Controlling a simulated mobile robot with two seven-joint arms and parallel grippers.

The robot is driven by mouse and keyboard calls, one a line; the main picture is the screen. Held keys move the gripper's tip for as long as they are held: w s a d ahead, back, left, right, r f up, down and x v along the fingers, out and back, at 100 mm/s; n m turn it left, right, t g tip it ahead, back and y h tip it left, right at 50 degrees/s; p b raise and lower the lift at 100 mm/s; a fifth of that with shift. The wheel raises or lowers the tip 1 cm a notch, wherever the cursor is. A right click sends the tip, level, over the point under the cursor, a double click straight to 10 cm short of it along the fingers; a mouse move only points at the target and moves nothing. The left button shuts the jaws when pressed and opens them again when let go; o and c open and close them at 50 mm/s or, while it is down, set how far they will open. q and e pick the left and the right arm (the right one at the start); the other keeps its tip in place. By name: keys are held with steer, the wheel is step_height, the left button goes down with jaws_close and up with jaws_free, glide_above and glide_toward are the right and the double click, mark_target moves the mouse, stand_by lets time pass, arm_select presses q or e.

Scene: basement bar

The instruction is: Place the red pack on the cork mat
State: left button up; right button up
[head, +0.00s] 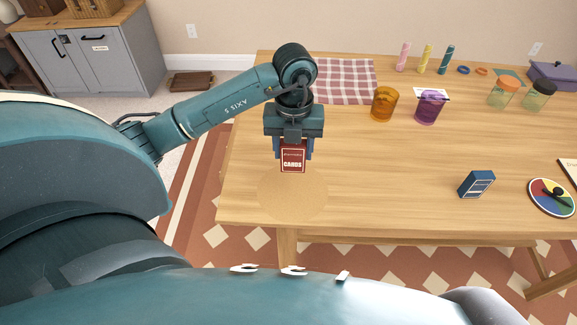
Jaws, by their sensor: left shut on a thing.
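The red pack (293,161), labelled CARDS, is upright in my left gripper (293,150). The gripper points down and is shut on the pack's upper part. The round cork mat (292,198) lies flat near the front left of the wooden table, close to the table's colour. In the picture the pack's lower edge is over the mat's far part; I cannot tell the exact gap between them. My right gripper is not in view.
An orange glass (384,103), a purple glass (430,107) and a checkered cloth (345,82) are farther back. The table's middle is clear.

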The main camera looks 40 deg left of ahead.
arm_select(q)
step_height(320, 180, down, 8)
steer(key=shift+f, duration=0.25)
steer(key=o, duration=0.5)
steer(key=shift+f, duration=0.15)
steer(key=o, duration=0.5)
